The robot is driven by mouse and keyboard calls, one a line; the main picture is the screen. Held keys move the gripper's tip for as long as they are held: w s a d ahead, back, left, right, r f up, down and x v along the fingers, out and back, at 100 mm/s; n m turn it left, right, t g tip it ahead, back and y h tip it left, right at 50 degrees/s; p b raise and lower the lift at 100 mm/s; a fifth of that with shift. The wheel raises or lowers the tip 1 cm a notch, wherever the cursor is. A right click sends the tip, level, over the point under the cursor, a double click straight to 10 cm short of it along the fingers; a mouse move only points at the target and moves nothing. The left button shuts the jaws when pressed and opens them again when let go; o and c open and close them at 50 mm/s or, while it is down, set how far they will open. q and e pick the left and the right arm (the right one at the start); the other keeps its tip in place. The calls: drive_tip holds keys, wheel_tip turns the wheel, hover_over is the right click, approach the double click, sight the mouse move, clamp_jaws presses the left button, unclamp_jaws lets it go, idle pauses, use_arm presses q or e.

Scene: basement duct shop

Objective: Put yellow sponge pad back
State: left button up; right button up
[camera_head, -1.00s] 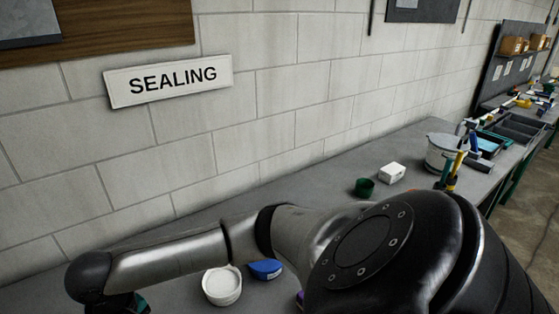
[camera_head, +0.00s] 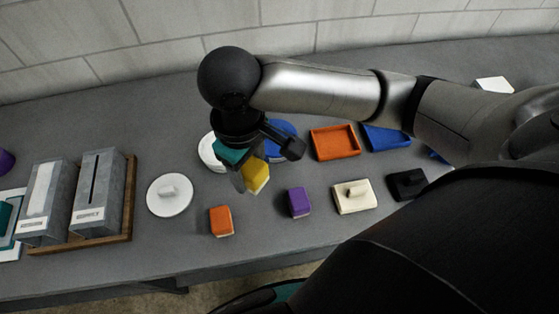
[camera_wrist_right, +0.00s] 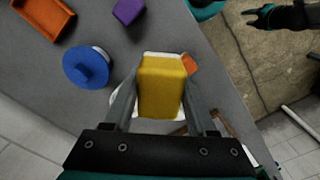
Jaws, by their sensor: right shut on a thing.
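The yellow sponge pad (camera_head: 257,178) is held between the fingers of my right gripper (camera_head: 250,183), above the grey bench. In the right wrist view the pad (camera_wrist_right: 162,85) fills the gap between both fingers, with a white round thing partly hidden behind it. In the head view a white tub (camera_head: 209,152) and a round blue piece (camera_head: 281,130) are partly covered by the gripper. I cannot tell how high the pad is above the bench. My left gripper (camera_wrist_right: 268,17) shows small at the top right of the wrist view; its jaws are unclear.
An orange block (camera_head: 221,221) and a purple block (camera_head: 299,202) stand near the front edge. An orange tray (camera_head: 335,142), a blue tray (camera_head: 386,138), a cream piece (camera_head: 353,197) and a black piece (camera_head: 406,184) lie right. A white knobbed disc (camera_head: 170,196) and grey boxes (camera_head: 98,196) are left.

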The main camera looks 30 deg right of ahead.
drive_tip(key=b, duration=0.3)
hover_over(259, 216)
wheel_tip(259, 216, down, 15)
drive_tip(key=shift+r, duration=0.15)
drive_tip(key=shift+f+b, duration=0.45)
drive_tip(key=shift+f, duration=2.15)
drive_tip(key=shift+f, duration=0.1)
drive_tip(key=o, duration=1.2)
wheel_tip(259, 216, up, 12)
drive_tip(key=p, duration=0.2)
